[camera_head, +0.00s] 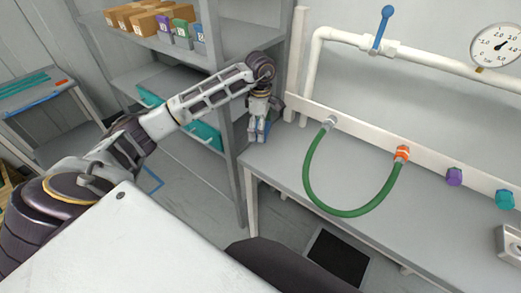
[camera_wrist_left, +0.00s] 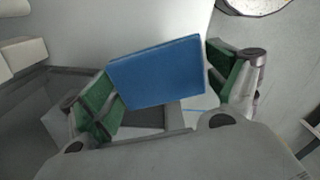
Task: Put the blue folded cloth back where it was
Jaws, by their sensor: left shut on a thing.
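The blue folded cloth (camera_wrist_left: 158,75) is between the green finger pads of my left gripper (camera_wrist_left: 162,88) in the left wrist view. It looks like a flat blue block, tilted slightly. My left gripper (camera_head: 259,128) is shut on it. In the head view the gripper points down beside the shelf's right post, near the left end of the grey bench (camera_head: 270,165). The cloth shows there only as a small bit of blue, mostly hidden by the fingers. My right gripper is in neither view.
A grey shelf unit (camera_head: 238,185) with boxes and teal trays stands left of the gripper. A white pipe (camera_head: 313,70) with a blue-handled valve (camera_head: 383,28) and a green hose (camera_head: 345,213) are at the right. The bench top below the hose is mostly clear.

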